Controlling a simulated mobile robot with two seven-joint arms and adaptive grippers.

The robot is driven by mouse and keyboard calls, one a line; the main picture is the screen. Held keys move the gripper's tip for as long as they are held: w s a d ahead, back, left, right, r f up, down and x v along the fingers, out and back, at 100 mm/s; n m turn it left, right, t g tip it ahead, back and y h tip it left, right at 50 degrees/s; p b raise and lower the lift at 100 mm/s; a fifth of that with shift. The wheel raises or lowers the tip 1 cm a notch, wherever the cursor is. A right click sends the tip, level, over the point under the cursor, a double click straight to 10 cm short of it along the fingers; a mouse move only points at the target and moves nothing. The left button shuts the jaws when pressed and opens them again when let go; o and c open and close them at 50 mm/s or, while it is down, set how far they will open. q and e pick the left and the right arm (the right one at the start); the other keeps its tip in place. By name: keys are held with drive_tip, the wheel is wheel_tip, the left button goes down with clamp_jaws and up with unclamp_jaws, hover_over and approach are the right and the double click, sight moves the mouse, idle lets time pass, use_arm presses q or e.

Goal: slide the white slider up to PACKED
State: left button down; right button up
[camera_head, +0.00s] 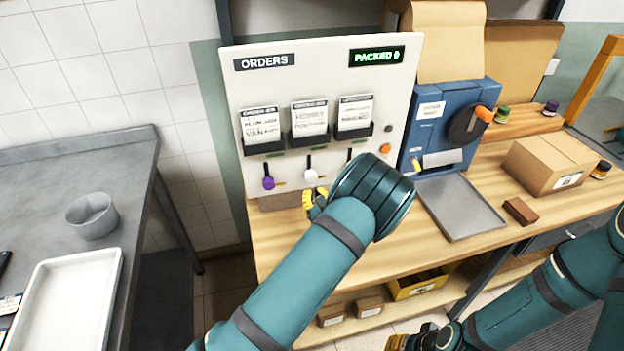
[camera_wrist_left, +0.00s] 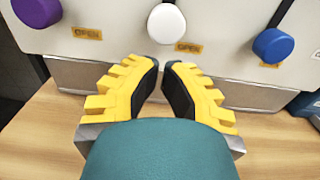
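The white slider (camera_head: 310,176) is the middle knob on the ORDERS panel (camera_head: 325,83), low in its slot. In the left wrist view the white slider (camera_wrist_left: 166,23) is beside an OPEN label. My left gripper (camera_head: 311,202) is just below it, partly hidden by my wrist. In the left wrist view its yellow fingers (camera_wrist_left: 163,72) are apart with a narrow, empty gap, just short of the knob. My right gripper (camera_head: 420,342) is at the bottom edge, cut off; its fingers cannot be made out.
The purple slider (camera_head: 268,183) is left of the white one, and the blue slider (camera_wrist_left: 272,45) is to the right. A green PACKED display (camera_head: 377,56) is at the panel's top right. A grey tray (camera_head: 459,206) and a cardboard box (camera_head: 546,165) stand on the wooden bench.

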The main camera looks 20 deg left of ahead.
sight(310, 185)
use_arm(q)
drive_tip(key=shift+b+x, duration=0.55)
drive_tip(key=shift+x, duration=1.7)
drive_tip(key=shift+s+d, duration=0.2)
drive_tip(key=shift+s, duration=0.1)
